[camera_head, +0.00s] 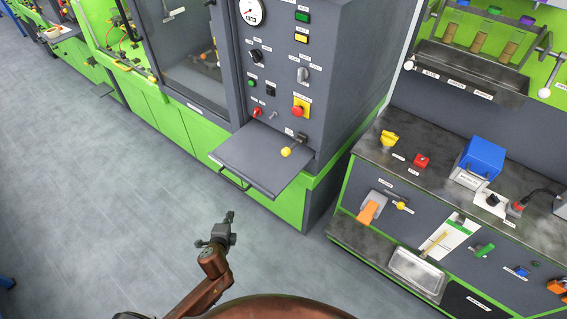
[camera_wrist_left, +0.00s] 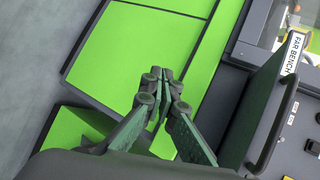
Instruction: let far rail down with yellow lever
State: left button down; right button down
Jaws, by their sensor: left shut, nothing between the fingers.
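A lever with a yellow ball knob (camera_head: 286,152) sticks out from the grey control cabinet, just above a fold-out grey shelf (camera_head: 250,158). A smaller yellow-knobbed lever (camera_head: 402,205) is on the front of the right bench. I cannot tell which part is the far rail. My left gripper (camera_head: 229,216) is in front of and below the shelf, over the floor, touching nothing. In the left wrist view its fingers (camera_wrist_left: 160,74) are closed together and empty. A dark panel edge with a handle (camera_wrist_left: 276,130) and a "FAR BENCH" label (camera_wrist_left: 292,54) lies to their right. My right gripper is not in view.
The cabinet (camera_head: 318,60) carries a gauge, several buttons and a red stop knob (camera_head: 300,108). The right bench (camera_head: 440,165) holds a blue box (camera_head: 482,157) and a yellow valve (camera_head: 388,140). A rack (camera_head: 465,75) hangs above it. The floor at left is clear.

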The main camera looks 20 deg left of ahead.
aim_at(291, 148)
pick_arm(q)
jog(key=w+d+r+m+t, duration=0.1)
jog(key=d+r+m+t, duration=0.15)
jog(key=r, duration=1.55)
jog(key=w+d+m+t+h, duration=0.1)
jog(key=d+m, duration=0.1)
jog(key=w+d+r+m+t+h, duration=0.1)
jog(key=w+d+m, duration=0.1)
jog(key=m, duration=0.1)
jog(key=w+d+r+m+t+h, duration=0.1)
jog(key=d+m, duration=0.1)
jog(key=shift+w+d+r, duration=0.2)
jog(key=shift+d, duration=0.1)
jog(key=d+m+h, duration=0.1)
jog(key=m, duration=0.1)
jog(key=w+d+m+h, duration=0.1)
jog(key=d+m, duration=0.1)
jog(key=d+m+h, duration=0.2)
jog(key=m, duration=0.1)
jog(key=shift+w+r, duration=0.15)
jog(key=shift+r, duration=0.15)
jog(key=shift+d+f+m+h, duration=0.1)
jog(key=shift+d+m+h, duration=0.25)
jog(key=shift+m, duration=0.3)
jog(key=shift+d, duration=0.15)
jog(key=shift+w, duration=0.1)
